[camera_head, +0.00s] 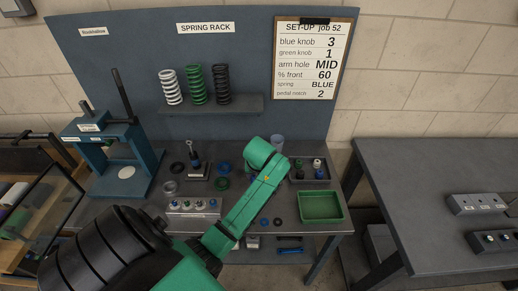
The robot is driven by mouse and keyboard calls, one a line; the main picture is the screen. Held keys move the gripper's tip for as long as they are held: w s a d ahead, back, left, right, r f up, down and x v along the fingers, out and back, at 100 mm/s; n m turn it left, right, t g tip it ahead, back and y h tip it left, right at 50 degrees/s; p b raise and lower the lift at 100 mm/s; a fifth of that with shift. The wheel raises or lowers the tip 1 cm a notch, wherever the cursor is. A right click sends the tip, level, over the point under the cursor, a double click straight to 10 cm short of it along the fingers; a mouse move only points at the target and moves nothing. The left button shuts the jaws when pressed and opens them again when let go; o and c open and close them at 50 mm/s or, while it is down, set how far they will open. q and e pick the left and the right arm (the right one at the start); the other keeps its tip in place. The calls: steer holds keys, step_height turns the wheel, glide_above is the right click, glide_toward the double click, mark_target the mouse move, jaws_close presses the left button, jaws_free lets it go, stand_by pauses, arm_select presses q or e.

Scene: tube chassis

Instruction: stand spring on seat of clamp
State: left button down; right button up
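Three coil springs stand upright on the spring rack shelf (215,106): a white spring (170,87), a green spring (195,85) and a very dark spring (221,84). The clamp (117,150) is a blue frame with a dark upright screw and handle, at the left of the bench. Its seat shows a pale round disc (127,172) on the base, with no spring on it. A green arm of mine comes in from the lower left and reaches over the bench. I see no gripper fingers of either arm.
A set-up card (313,58) reads spring BLUE. The bench holds an empty green tray (321,207), a dark tray of small parts (310,173), a knob block (194,206) and loose rings (222,184). A second grey table (435,200) stands right. Shelving is far left.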

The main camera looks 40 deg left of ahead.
arm_select(q)
steer(key=shift+s+a+f, duration=0.1)
steer(key=shift+f, duration=1.1)
steer(key=shift+f, duration=0.1)
steer(key=shift+c, duration=0.2)
jaws_free()
